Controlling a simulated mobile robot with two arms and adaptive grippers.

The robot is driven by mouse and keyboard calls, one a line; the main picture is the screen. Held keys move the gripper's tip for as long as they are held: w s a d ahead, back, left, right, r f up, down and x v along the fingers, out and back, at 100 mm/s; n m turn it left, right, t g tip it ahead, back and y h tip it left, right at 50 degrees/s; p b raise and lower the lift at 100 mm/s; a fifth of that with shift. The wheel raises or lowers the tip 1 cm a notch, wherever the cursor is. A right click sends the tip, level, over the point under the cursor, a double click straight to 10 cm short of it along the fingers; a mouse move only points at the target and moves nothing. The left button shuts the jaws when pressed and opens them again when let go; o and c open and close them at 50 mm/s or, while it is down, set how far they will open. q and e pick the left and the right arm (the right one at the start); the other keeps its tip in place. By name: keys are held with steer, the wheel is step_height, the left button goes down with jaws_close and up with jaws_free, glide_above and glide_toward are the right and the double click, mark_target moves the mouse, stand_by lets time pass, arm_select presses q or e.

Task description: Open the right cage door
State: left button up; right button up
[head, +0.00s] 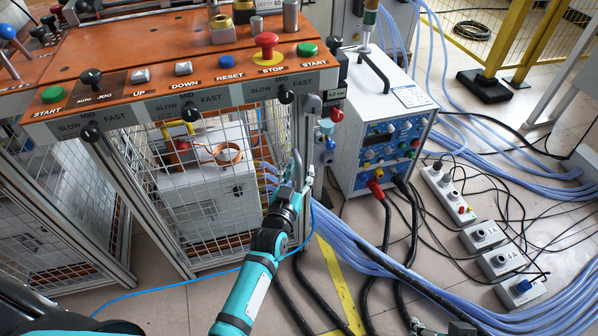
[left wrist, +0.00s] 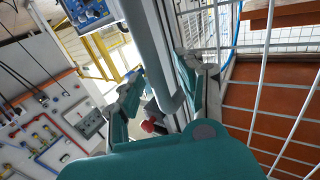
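The right cage door (head: 205,225) is a white wire-mesh panel under the orange control bench, and it looks shut against its frame. A slim upright grey handle (head: 297,163) stands at its right edge. My left gripper (head: 296,183) is at this edge, low on the handle. In the left wrist view, a grey bar (left wrist: 147,45) runs between the two spread fingers of my left gripper (left wrist: 158,90). The fingers look open around it; whether they touch it I cannot tell.
The bench (head: 150,62) with buttons and levers overhangs the door. A blue-panelled power unit (head: 388,135) stands close to the right. Bluish hoses (head: 375,262) and black cables cross the floor. A left mesh door (head: 85,190) is beside it. Floor in front is partly clear.

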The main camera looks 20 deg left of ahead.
arm_select(q)
jaws_close()
stand_by(0.3)
